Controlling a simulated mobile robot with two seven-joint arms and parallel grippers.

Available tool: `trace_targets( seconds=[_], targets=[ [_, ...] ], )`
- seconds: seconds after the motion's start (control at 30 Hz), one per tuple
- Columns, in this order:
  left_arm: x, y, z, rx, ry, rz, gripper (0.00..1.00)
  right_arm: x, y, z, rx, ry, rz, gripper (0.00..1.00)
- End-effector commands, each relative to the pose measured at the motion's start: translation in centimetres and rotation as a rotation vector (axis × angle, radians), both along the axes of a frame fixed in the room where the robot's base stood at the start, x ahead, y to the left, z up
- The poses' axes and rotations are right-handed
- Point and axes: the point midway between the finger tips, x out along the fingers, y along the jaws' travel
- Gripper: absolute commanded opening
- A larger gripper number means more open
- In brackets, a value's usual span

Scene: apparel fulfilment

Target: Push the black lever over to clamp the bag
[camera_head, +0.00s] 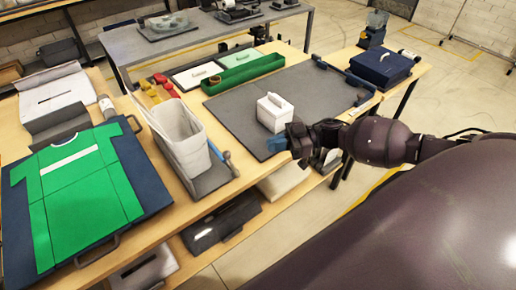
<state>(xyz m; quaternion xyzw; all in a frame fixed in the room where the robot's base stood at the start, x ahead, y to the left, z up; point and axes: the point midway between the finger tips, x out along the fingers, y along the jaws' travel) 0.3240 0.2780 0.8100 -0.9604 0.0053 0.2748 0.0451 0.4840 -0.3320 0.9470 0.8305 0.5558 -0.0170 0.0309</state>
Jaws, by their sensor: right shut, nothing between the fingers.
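A white bag-like liner (180,132) stands upright, open at the top, in a grey holder (207,182) at the front edge of the wooden table. A slim blue-grey rod (224,158) stands tilted beside its right side. I cannot tell for sure which part is the black lever. My right gripper (285,143) is shut and empty, over the front edge of the grey mat, to the right of the rod and apart from it. Its blue part points left. My left gripper is not in view.
A white box with a handle (274,112) stands on the grey mat (232,103), just behind my right gripper. A green tray (243,72) lies behind it. A green shirt (80,180) lies on a dark blue board at left. A dark blue case (381,67) stands at back right.

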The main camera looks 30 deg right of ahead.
Motion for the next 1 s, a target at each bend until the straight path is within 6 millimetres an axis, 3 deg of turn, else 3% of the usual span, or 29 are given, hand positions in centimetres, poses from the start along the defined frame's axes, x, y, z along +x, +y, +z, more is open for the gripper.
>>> trace_targets(
  seconds=[0.1, 0.3, 1.0],
  targets=[
    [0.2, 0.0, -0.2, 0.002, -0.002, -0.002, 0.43, -0.7, -1.8, 0.1, -0.003, 0.001, -0.002, 0.00],
    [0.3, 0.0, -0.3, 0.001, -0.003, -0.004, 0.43, -1.3, -3.2, 0.4, -0.002, 0.001, -0.001, 0.00],
    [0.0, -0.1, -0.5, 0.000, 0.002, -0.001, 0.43, -1.4, -3.4, 0.5, -0.004, -0.007, -0.001, 0.00]
  ],
)
